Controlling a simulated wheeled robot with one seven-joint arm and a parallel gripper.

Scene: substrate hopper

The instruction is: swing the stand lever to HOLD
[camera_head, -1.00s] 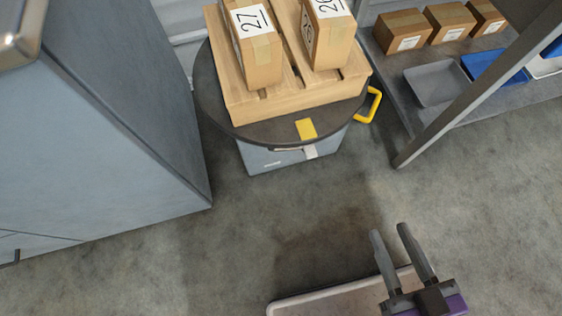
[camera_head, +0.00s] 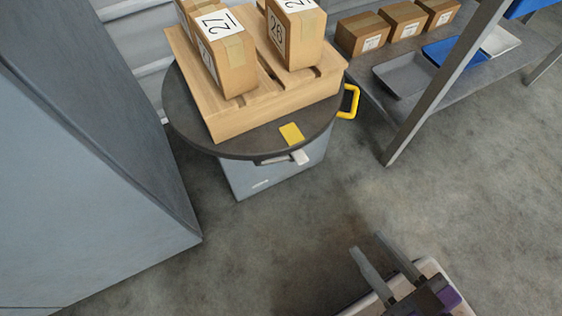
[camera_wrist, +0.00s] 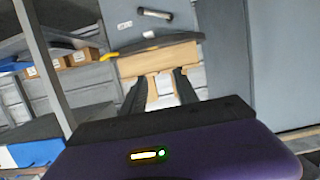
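The stand is a round dark turntable top (camera_head: 187,118) on a grey-blue base (camera_head: 262,178) with a small pale label. A light lever (camera_head: 299,157) shows under the front rim, just below a yellow patch (camera_head: 291,133); a HOLD mark cannot be read. A yellow handle (camera_head: 350,101) sticks out at the rim's right. A wooden pallet (camera_head: 255,117) with numbered cartons (camera_head: 227,66) stands on top. My gripper (camera_head: 366,250) is open and empty, low at the bottom right, well apart from the stand. In the wrist view the gripper (camera_wrist: 155,84) points toward the stand and pallet (camera_wrist: 157,61).
A large grey-blue cabinet (camera_head: 90,170) stands close on the left. A shelf rack at the right has an upright post (camera_head: 440,82), several cartons (camera_head: 403,20), and grey (camera_head: 408,74) and blue (camera_head: 455,51) trays. The floor (camera_head: 260,250) between me and the stand is clear.

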